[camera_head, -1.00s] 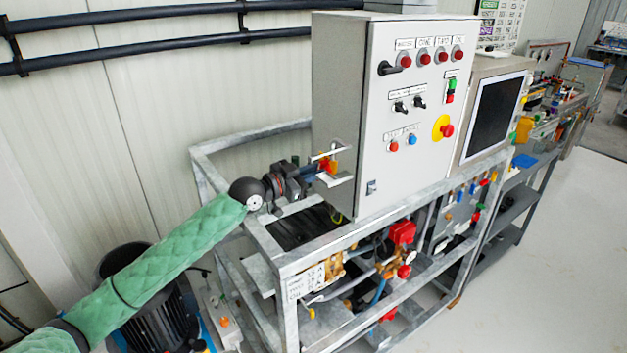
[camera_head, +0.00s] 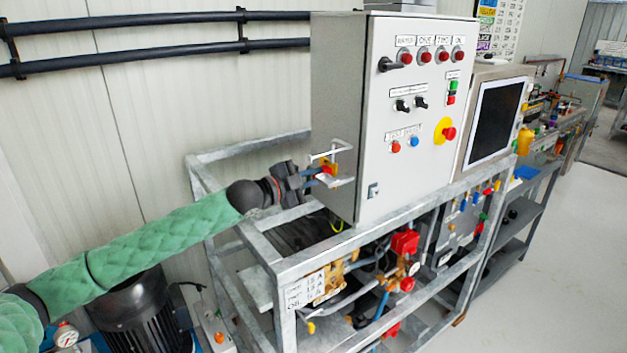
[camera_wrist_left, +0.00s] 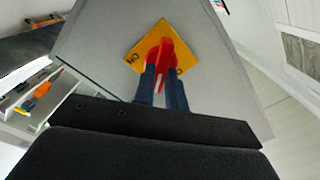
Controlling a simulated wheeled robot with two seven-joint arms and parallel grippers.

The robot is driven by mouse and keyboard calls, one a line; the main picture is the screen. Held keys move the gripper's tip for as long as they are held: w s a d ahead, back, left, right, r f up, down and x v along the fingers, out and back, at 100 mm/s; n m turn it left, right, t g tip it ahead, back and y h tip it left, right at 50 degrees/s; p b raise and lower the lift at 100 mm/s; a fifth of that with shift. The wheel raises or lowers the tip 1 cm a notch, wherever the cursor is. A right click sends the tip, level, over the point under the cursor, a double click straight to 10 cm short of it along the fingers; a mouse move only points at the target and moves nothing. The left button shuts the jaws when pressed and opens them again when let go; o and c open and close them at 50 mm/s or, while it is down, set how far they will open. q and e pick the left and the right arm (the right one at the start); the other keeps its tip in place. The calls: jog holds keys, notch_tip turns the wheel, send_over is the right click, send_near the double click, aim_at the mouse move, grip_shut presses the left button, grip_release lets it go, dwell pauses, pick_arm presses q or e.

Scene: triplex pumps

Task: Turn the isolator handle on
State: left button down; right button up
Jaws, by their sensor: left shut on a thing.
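The isolator handle (camera_head: 327,169) is a small red grip on a yellow plate, on the left side wall of the grey control cabinet (camera_head: 338,110). In the left wrist view the red handle (camera_wrist_left: 161,48) stands out from the yellow plate (camera_wrist_left: 145,49), which looks like a tilted diamond with partly covered lettering. My left gripper (camera_head: 313,181) reaches the handle from the left. In the wrist view its two dark blue fingers (camera_wrist_left: 161,86) are shut on the lower part of the red handle, one on each side. My right gripper is not in view.
The cabinet's front carries lamps, switches and a red stop button (camera_head: 449,133). A grey metal frame (camera_head: 285,265) stands under the cabinet. Black pipes (camera_head: 120,21) run along the wall behind.

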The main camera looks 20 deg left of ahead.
pick_arm(q)
jog(key=m+p, duration=0.1)
jog(key=m, duration=0.6)
jog(key=shift+f+p, duration=0.2)
jog(key=shift+p, duration=0.1)
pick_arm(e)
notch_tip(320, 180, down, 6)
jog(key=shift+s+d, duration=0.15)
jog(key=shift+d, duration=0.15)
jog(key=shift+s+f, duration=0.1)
pick_arm(q)
jog(key=c, duration=1.6)
grip_release()
jog(key=shift+o, duration=0.8)
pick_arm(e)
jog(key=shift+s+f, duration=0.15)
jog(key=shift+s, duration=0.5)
